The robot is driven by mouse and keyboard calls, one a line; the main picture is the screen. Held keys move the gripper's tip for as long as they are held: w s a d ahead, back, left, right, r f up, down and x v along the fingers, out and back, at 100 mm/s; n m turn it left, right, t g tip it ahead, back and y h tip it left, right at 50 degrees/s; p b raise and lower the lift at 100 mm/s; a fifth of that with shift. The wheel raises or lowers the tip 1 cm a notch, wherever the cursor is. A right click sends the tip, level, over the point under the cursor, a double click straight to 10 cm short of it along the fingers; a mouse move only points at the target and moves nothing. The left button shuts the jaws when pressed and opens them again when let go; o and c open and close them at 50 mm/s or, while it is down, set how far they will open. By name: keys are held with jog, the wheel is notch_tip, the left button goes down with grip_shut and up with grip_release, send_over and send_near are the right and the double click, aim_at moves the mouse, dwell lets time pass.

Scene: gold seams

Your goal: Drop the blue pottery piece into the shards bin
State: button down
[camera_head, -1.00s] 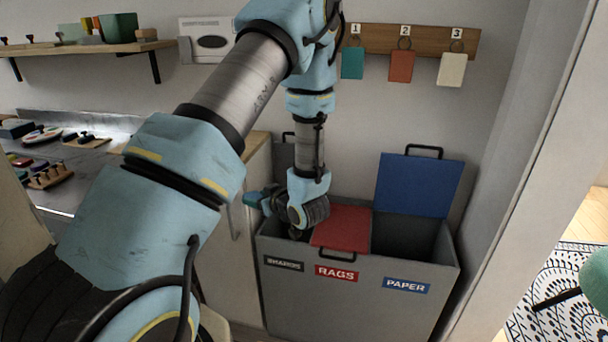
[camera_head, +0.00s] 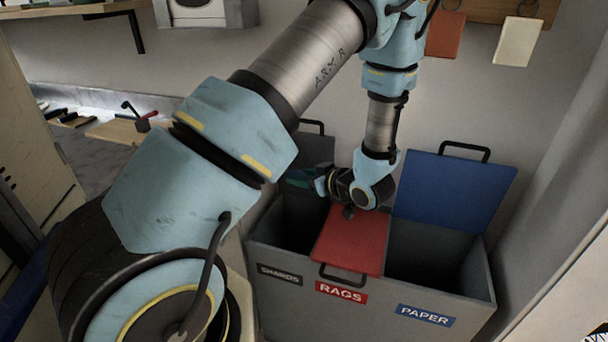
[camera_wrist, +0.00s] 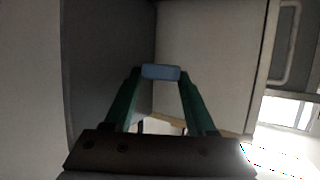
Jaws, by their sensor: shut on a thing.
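The blue pottery piece (camera_wrist: 160,72) is a small pale-blue block in the wrist view, held between the teal fingertips of my gripper (camera_wrist: 160,76). My gripper is shut on it. In the head view my gripper (camera_head: 298,178) points left, above the back of the shards compartment and in front of its raised grey lid. I cannot make out the piece there. The shards bin (camera_head: 279,274) is the left compartment of the grey box, with its lid (camera_head: 313,150) up and its opening dark.
The red rags lid (camera_head: 352,243) is shut, directly under my wrist. The blue paper lid (camera_head: 455,190) stands open at the right. A wall rises to the right of the box. A pale cabinet front with a handle (camera_wrist: 287,45) fills much of the wrist view.

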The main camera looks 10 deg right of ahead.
notch_tip(320, 180, down, 5)
jog(key=b, duration=0.4)
jog(key=shift+c, duration=0.7)
grip_release()
jog(key=v, duration=1)
jog(key=shift+s+d+r, duration=0.15)
jog(key=shift+s, duration=0.2)
